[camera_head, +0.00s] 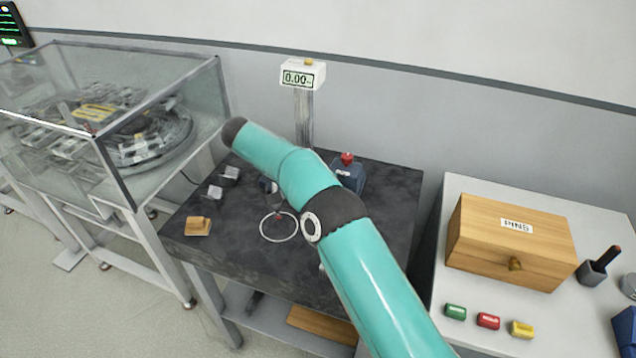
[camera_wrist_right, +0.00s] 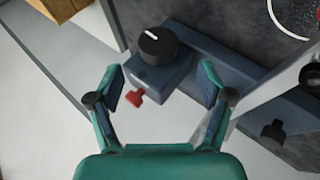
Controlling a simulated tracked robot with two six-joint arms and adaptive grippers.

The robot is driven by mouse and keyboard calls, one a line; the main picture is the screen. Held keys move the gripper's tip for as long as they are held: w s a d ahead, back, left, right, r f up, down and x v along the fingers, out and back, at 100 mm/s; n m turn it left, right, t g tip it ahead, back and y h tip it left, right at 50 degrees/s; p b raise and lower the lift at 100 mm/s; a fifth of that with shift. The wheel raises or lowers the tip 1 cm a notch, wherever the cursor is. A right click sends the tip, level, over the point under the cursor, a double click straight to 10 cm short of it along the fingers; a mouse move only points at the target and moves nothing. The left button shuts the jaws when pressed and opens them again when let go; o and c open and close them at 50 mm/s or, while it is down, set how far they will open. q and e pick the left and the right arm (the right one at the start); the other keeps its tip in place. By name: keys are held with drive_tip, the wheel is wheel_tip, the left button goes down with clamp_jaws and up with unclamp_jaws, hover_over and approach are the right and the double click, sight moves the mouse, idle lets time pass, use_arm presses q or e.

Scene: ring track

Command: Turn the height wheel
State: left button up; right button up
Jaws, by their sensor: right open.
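In the right wrist view a black round wheel (camera_wrist_right: 158,45) with a white mark sits on a blue-grey block. A small red screw (camera_wrist_right: 135,96) sticks out below it. My right gripper (camera_wrist_right: 163,72) is open and empty, with its fingers on either side of the block and apart from the wheel. In the head view a digital readout (camera_head: 298,77) showing 0.00 tops a grey column (camera_head: 304,125) at the back of the dark table. My teal right arm crosses this table and hides the wheel and the right gripper. My left gripper is not in view.
The dark table (camera_head: 240,262) carries a white ring (camera_head: 280,240), a wooden block (camera_head: 198,226) and small metal blocks (camera_head: 215,192). A glass case (camera_head: 165,165) stands left. The right table holds a wooden PINS box (camera_head: 490,245) and green, red and yellow pieces (camera_head: 488,321).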

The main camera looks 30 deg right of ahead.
drive_tip(key=shift+d, duration=0.1)
drive_tip(key=s+d+r+m+t+y+b, duration=0.3)
drive_tip(key=s+d+r+t+y+b, duration=0.1)
drive_tip(key=s+r+t+y+b, duration=0.55)
drive_tip(key=shift+g+h, duration=0.45)
drive_tip(key=shift+h, duration=0.5)
drive_tip(key=p+x, duration=0.1)
drive_tip(key=x, duration=0.4)
drive_tip(key=p+x, duration=0.1)
drive_tip(key=x, duration=0.4)
drive_tip(key=s+p+x, duration=0.1)
drive_tip(key=x, duration=0.4)
drive_tip(key=shift+w+f+p, duration=0.2)
drive_tip(key=shift+f+p, duration=0.1)
drive_tip(key=shift+f, duration=0.3)
